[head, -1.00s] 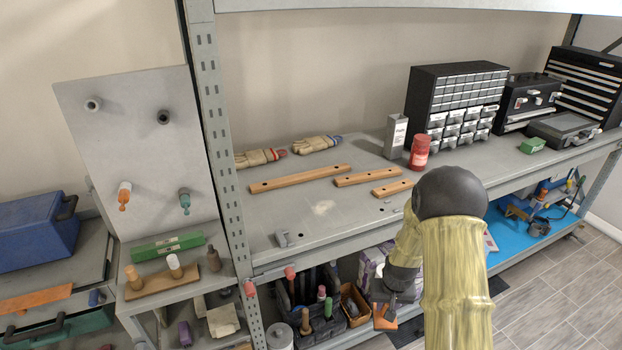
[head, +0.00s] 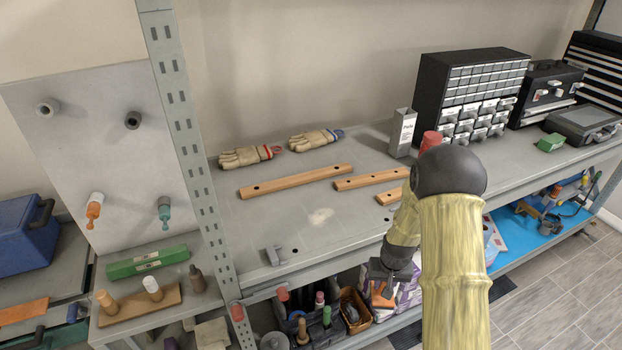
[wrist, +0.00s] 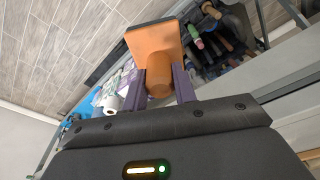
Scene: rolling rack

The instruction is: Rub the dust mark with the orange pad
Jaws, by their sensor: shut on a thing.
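The dust mark (head: 320,216) is a pale smudge on the grey shelf top (head: 270,230), between the wooden bars and the front edge. My gripper (head: 385,285) hangs in front of the shelf's front edge, to the right of the mark and lower than the shelf top. It is shut on the orange pad (head: 383,297). In the wrist view my gripper (wrist: 168,88) has its fingers on both sides of the pad's round orange handle, and the pad's flat orange plate (wrist: 153,42) with a dark edge lies beyond. The mark is not visible in the wrist view.
Wooden bars (head: 295,181) lie behind and right of the mark. A small grey bracket (head: 273,255) stands near the front edge. Gloves (head: 250,156), a red can (head: 430,141) and a drawer cabinet (head: 468,95) stand farther back. The lower shelf holds a tool caddy (head: 318,325).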

